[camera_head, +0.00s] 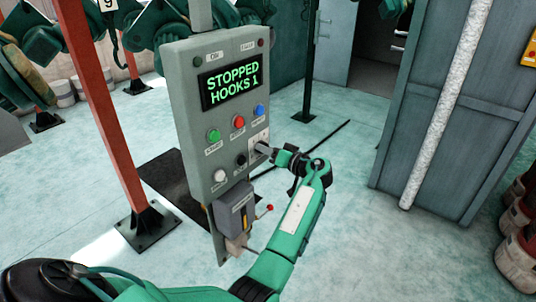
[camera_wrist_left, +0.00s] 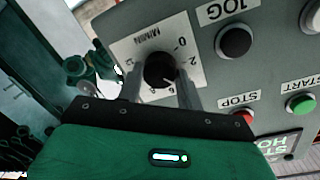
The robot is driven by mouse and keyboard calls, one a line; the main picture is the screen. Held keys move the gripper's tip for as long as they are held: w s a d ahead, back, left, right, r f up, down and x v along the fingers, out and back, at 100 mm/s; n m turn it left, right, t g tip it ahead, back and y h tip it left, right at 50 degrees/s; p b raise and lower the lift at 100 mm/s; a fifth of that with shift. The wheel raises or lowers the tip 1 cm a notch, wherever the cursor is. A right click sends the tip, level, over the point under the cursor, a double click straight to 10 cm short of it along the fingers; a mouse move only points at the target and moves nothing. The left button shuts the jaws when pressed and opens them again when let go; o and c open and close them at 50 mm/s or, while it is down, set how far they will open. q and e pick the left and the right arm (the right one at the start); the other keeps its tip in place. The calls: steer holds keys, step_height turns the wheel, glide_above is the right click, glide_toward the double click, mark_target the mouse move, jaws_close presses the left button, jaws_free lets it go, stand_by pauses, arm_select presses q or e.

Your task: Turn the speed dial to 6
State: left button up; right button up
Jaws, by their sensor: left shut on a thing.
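The speed dial (camera_wrist_left: 160,68) is a black knob on a white scale plate (camera_wrist_left: 130,52) marked M/MIN. My left gripper (camera_wrist_left: 160,90) is shut on the knob, with one finger on each side. The knob's pale pointer mark leans to the lower right in the wrist view, near the lower numbers. I cannot tell exactly which number it meets. In the head view my left gripper (camera_head: 264,149) is at the lower right of the grey control panel (camera_head: 186,108) and covers the knob. The display (camera_head: 231,81) reads STOPPED, HOOKS 1. My right gripper is not in view.
Green, red and blue buttons (camera_head: 238,122) sit above the dial. A black JOG button (camera_wrist_left: 234,41) is beside it. A grey box (camera_head: 234,208) with a red-tipped lever hangs below. A red post (camera_head: 100,105) stands left.

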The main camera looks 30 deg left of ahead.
arm_select(q)
steer(key=m, duration=0.3)
steer(key=m+g+p, duration=0.1)
steer(key=m, duration=0.3)
steer(key=shift+w+r, duration=0.15)
steer(key=shift+m, duration=0.3)
stand_by(0.4)
steer(key=o, duration=1)
